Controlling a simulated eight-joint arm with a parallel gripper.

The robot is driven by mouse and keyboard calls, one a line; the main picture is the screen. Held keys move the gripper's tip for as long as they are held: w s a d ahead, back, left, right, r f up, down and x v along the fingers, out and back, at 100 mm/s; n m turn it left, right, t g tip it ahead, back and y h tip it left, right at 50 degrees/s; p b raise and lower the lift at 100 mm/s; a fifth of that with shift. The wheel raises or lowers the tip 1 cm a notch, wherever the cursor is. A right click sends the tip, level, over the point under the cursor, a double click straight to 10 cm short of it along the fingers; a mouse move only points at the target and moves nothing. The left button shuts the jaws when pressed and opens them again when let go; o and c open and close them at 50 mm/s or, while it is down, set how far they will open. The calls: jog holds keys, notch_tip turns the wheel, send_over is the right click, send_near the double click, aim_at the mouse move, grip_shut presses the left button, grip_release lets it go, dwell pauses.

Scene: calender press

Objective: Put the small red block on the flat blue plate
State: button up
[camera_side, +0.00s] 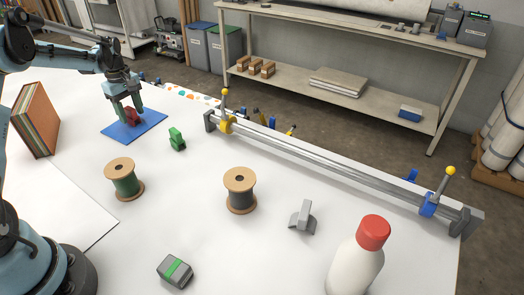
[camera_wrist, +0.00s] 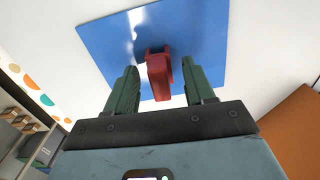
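In the wrist view, the red block (camera_wrist: 159,75) lies on the blue plate (camera_wrist: 205,55), between the fingers of my gripper (camera_wrist: 160,70). The green fingers stand apart, with a gap between the block and each finger. In the side view, my gripper (camera_side: 129,112) points down over the plate, with its fingers on either side of the block. The fingers partly hide the block there.
A row of coloured boards or books (camera_side: 36,120) stands left of the plate.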

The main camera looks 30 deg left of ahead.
aim_at(129, 108)
notch_tip(129, 108, up, 12)
jog(key=f, duration=0.1)
jog(key=d+r+m+t, duration=0.2)
jog(key=d+r+m, duration=0.25)
jog(key=d, duration=0.45)
jog(key=s+d+f+m+t, duration=0.2)
jog(key=s+d+m, duration=0.4)
jog(key=d, duration=0.4)
jog(key=s+d+f+m+t, duration=0.2)
jog(key=s+d+m, duration=0.5)
jog(key=d, duration=0.4)
jog(key=shift+d+t, duration=0.25)
jog(key=shift+t, duration=0.35)
